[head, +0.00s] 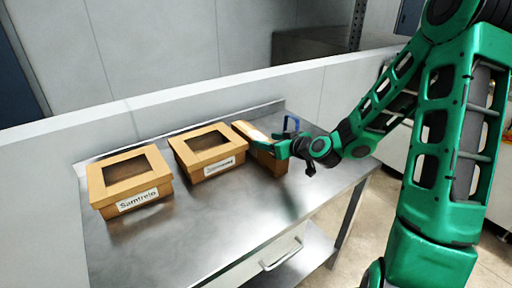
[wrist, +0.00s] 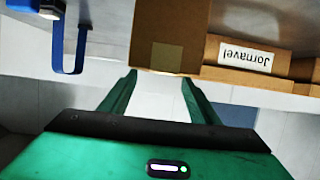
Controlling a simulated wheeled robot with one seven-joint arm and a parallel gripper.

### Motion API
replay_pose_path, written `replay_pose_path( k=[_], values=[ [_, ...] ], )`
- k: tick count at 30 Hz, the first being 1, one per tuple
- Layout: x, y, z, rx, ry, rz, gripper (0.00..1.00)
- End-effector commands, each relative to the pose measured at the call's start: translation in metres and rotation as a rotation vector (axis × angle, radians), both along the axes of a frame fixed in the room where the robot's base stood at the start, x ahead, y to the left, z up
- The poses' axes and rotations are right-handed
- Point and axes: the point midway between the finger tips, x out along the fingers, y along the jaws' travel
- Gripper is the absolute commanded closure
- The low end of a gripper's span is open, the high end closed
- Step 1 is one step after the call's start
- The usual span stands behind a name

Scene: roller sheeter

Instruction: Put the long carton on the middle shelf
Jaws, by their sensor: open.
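The long carton (head: 243,129) is a plain brown box at the right end of the row on the steel table, partly hidden by my gripper (head: 268,146) in the head view. In the wrist view, the carton (wrist: 172,28) shows its brown side with a paler tape patch, just beyond my fingertips (wrist: 159,74). My gripper is open, its two green fingers apart at the carton's near edge. I cannot tell whether they touch it. I cannot make out a middle shelf in either view.
Two windowed cartons, one labelled Samtrelo (head: 130,182) and one in the middle (head: 208,152), stand left of the long carton. A blue object (head: 291,126) stands close behind my gripper. The steel table (head: 215,225) is clear in front; a low wall runs behind.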

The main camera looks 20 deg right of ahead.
Motion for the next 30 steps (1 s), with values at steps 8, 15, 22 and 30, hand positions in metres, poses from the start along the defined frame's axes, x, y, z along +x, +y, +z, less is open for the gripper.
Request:
replay_pose_path(
  k=[8,15,22,30],
  values=[
    [0.023,0.007,-0.009,0.0,0.0,0.0,0.44],
    [0.049,0.014,-0.016,0.002,0.001,0.002,0.44],
    [0.069,0.019,-0.024,0.0,0.0,0.001,0.44],
    [0.071,0.019,-0.024,0.0,0.0,0.0,0.49]
  ],
)
